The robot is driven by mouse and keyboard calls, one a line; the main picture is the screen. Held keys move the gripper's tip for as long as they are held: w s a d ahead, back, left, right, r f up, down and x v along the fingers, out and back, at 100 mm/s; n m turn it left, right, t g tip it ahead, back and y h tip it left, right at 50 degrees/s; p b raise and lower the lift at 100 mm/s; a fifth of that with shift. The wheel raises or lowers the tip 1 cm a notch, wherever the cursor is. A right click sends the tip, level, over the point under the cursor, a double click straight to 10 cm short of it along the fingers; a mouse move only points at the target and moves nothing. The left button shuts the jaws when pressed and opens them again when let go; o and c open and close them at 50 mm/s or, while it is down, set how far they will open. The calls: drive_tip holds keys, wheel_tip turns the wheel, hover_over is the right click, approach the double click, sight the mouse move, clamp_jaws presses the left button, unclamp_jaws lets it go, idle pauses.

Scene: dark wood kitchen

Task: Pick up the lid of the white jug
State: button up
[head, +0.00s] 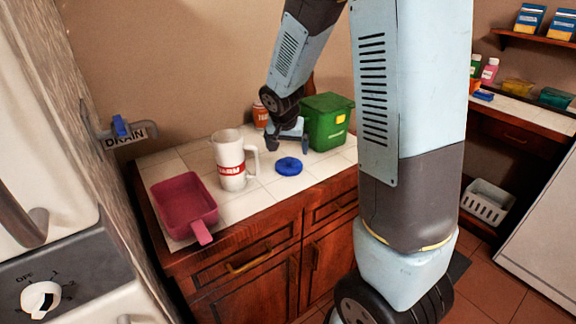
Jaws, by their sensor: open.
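The white jug (229,160) stands upright on the tiled counter, with a red label and its handle on the right. Its top looks uncovered. A round blue lid (288,166) with a raised grip lies flat on the tiles to the right of the jug. My gripper (288,145) is open and points down, just behind and above the lid in the picture. Its fingers look empty and apart from the lid, though the exact gap is hard to tell.
A green box (327,123) stands close to the right of my gripper. An orange-brown container (261,114) is behind it. A dark pink pan (184,203) lies at the counter's left front. Bare tiles lie around the lid.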

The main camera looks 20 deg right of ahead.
sight(289, 158)
drive_tip(key=shift+s+x, duration=0.2)
drive_tip(key=shift+x, duration=0.9)
drive_tip(key=shift+s+x, duration=0.25)
drive_tip(key=shift+x, duration=1.9)
drive_tip(key=shift+a, duration=0.15)
drive_tip(key=c, duration=0.7)
